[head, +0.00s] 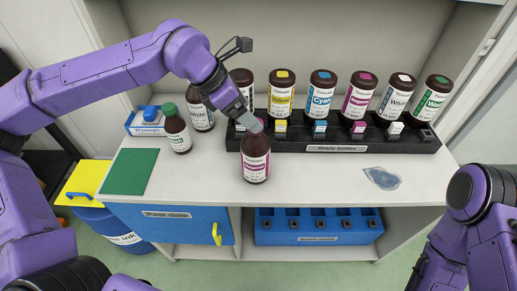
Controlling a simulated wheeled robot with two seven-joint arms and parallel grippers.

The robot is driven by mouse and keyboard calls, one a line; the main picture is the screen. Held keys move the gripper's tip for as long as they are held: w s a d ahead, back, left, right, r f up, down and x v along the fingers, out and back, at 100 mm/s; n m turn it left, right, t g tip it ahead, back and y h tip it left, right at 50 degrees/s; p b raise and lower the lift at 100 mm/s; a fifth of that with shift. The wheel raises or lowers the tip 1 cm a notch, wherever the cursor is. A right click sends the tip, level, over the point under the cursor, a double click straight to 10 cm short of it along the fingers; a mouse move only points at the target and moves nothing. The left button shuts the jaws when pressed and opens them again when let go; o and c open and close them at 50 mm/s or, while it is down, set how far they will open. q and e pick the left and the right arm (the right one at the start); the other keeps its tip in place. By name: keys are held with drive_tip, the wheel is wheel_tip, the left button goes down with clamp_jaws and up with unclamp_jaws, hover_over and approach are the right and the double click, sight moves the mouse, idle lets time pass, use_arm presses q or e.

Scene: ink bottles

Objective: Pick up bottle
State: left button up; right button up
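A brown bottle with a magenta-banded label (256,166) is upright in front of the black rack, over the white counter. My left gripper (249,122) comes down from the upper left onto the top of this bottle and hides its cap. Whether its fingers are closed on the bottle cannot be seen. It also cannot be told whether the bottle's base touches the counter. A green-capped bottle (176,130) and a "White" bottle (200,112) stand to the left. My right arm is at the lower right, with its gripper out of view.
The black rack (338,147) labelled "Ready bottles" holds several brown bottles, including yellow (282,93) and cyan (320,93) ones. A green mat (130,171) lies at left, a blue-grey puddle-like patch (382,178) at right. A blue crate (320,228) sits on the lower shelf.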

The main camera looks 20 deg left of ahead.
sight(255, 149)
use_arm(q)
drive_tip(key=shift+d+f, duration=0.35)
drive_tip(key=shift+f, duration=0.55)
drive_tip(key=p+x, duration=0.1)
drive_tip(key=x, duration=0.4)
drive_tip(key=shift+w+a+f, duration=0.1)
drive_tip(key=shift+w+f, duration=0.1)
drive_tip(key=shift+f, duration=0.05)
drive_tip(key=shift+s+f, duration=0.1)
drive_tip(key=shift+s, duration=0.05)
clamp_jaws()
